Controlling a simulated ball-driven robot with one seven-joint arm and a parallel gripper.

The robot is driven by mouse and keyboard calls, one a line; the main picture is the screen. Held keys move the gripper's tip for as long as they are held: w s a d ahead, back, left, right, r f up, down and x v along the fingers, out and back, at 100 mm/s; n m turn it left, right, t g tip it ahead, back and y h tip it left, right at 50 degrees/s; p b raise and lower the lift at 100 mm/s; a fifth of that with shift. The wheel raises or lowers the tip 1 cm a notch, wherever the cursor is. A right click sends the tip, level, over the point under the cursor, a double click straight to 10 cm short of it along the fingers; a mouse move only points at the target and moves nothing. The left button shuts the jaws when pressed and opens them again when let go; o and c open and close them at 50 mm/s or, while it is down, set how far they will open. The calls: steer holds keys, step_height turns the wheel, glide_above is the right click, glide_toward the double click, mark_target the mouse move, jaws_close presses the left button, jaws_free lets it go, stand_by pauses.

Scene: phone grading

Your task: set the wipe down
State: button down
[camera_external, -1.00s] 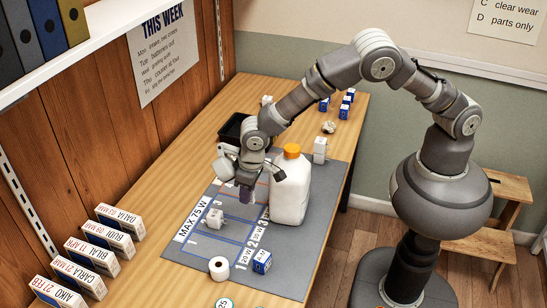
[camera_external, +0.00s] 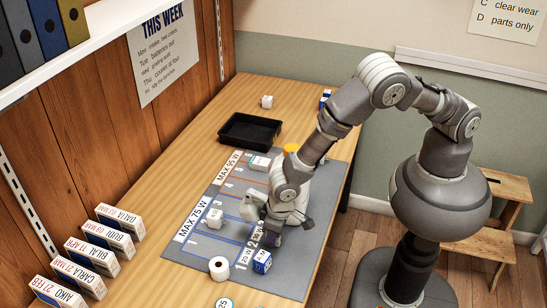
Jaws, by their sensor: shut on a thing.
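A blue-and-white box (camera_external: 262,261) and a white roll (camera_external: 219,268) stand close to the gripper. A small white block (camera_external: 214,217) is on the mat's left part. The orange-capped jug (camera_external: 291,149) is mostly hidden by my arm. A black tray (camera_external: 250,131) stands behind.

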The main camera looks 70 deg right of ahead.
steer(key=shift+r, duration=0.1)
steer(key=c, duration=1.4)
jaws_free()
steer(key=shift+f, duration=0.2)
steer(key=o, duration=0.4)
